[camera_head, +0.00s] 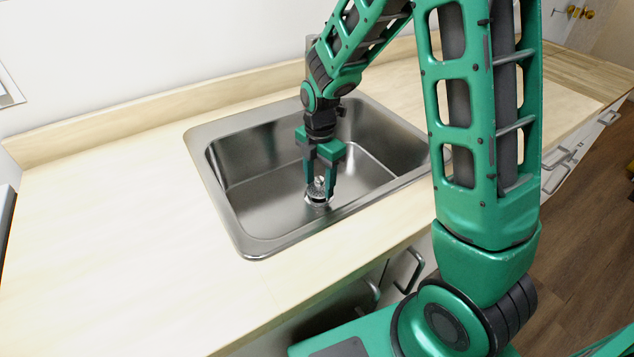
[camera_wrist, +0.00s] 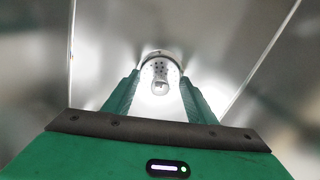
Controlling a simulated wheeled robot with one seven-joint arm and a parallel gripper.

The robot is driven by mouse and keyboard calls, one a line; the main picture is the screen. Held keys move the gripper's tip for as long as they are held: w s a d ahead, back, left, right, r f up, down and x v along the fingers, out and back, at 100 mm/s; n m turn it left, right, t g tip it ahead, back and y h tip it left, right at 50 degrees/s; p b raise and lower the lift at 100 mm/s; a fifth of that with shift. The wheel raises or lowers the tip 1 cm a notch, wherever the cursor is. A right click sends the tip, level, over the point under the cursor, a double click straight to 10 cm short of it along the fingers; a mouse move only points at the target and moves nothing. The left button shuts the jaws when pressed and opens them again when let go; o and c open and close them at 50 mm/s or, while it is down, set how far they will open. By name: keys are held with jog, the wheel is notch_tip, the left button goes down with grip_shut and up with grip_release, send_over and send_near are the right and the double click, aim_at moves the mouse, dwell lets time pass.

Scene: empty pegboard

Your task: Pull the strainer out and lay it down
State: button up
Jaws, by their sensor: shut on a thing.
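The metal strainer (camera_head: 318,187) sits at the drain in the floor of the steel sink (camera_head: 232,165), in the head view. My gripper (camera_head: 319,190) reaches down into the sink and is shut on the strainer's knob. In the wrist view the strainer (camera_wrist: 160,68) shows between the fingertips of my gripper (camera_wrist: 160,92), with small holes around its knob. The strainer is at or very near the drain opening. I cannot tell whether it is seated or slightly raised.
The pale wooden counter (camera_head: 110,200) is bare and wide to the left of the sink. The sink's raised rim and walls surround my gripper. A low backsplash (camera_head: 160,105) runs along the wall behind. Drawers with handles (camera_head: 408,270) are below the counter's front edge.

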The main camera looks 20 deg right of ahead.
aim_at(320, 178)
jog(key=shift+r, duration=0.6)
dwell(0.4)
jog(key=shift+r, duration=2.2)
